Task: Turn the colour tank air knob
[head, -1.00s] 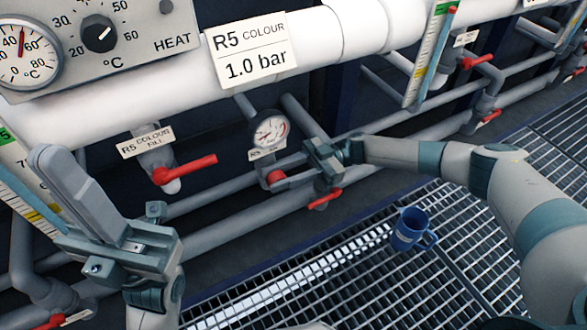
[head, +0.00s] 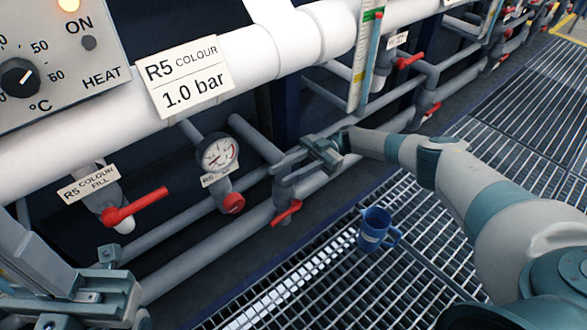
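The red air knob (head: 233,203) sits on a grey pipe fitting just below the round pressure gauge (head: 217,155). A small label beside the gauge is partly too small to read. A sign (head: 190,78) above reads "R5 COLOUR 1.0 bar". My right gripper (head: 277,171) is to the right of the knob and a little higher in the picture, clear of it. Its fingers point left, look parted and hold nothing. My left gripper (head: 22,250) is at the lower left, partly cut off by the frame; its finger gap is not clear.
A red lever valve (head: 137,207) labelled "R5 COLOUR FILL" stands left of the knob. Another red handle (head: 286,213) is below my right gripper. A blue mug (head: 375,228) stands on the metal grating (head: 330,285). Pipes run behind and beneath the knob.

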